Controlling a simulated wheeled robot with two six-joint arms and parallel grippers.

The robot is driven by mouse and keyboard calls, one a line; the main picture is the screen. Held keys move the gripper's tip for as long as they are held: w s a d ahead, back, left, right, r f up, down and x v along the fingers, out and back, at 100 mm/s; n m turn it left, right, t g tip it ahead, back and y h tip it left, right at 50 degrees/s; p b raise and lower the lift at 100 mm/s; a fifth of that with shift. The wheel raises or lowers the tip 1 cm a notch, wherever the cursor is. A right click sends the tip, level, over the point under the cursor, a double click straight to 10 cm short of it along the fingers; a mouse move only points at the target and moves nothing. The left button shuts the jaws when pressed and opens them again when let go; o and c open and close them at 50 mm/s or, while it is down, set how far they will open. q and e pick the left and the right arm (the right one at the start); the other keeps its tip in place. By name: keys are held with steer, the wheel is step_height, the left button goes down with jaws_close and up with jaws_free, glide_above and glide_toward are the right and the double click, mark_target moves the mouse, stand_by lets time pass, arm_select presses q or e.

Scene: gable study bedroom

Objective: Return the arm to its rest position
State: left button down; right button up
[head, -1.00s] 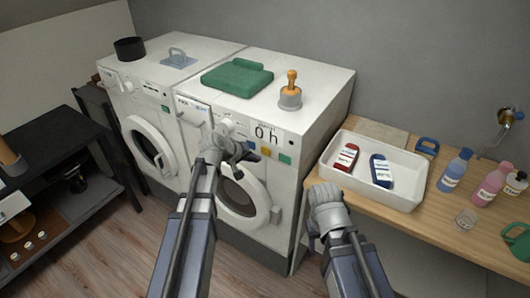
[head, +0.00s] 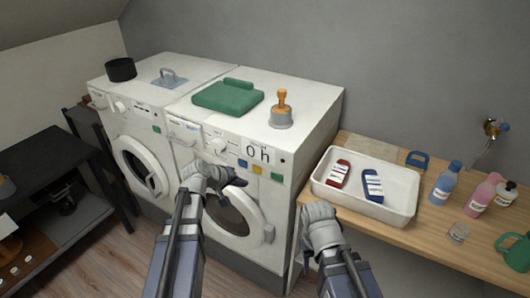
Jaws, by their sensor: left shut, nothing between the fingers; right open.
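My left gripper (head: 222,180) is shut and empty. In the head view it shows in front of the right-hand washing machine (head: 306,122), over the upper left of its round door (head: 263,234). My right gripper (head: 321,222) is open and empty. No contact between either gripper and the machine or bench is visible.
A second washing machine (head: 120,130) stands left. On top are a black pot (head: 121,69), green folded cloth (head: 228,97) and orange-handled stamp (head: 281,110). The wooden bench (head: 460,253) holds a white tray (head: 369,206) with two striped items, bottles and a glass. A dark shelf (head: 50,165) stands left.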

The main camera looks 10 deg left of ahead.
arm_select(q)
steer(key=s+d+f+m+g+y, duration=0.1)
steer(key=s+d+f+m+g, duration=0.35)
steer(key=s+d, duration=0.55)
steer(key=s+d+f+m+g+y, duration=0.1)
steer(key=s+d+m+y, duration=0.1)
steer(key=s, duration=0.4)
steer(key=s+d+f+m+g+y, duration=0.1)
steer(key=s+d+m+g+y, duration=0.1)
steer(key=s, duration=0.4)
steer(key=shift+s+d+m+y, duration=0.2)
steer(key=shift+d+m+y, duration=0.05)
steer(key=shift+m+y, duration=0.4)
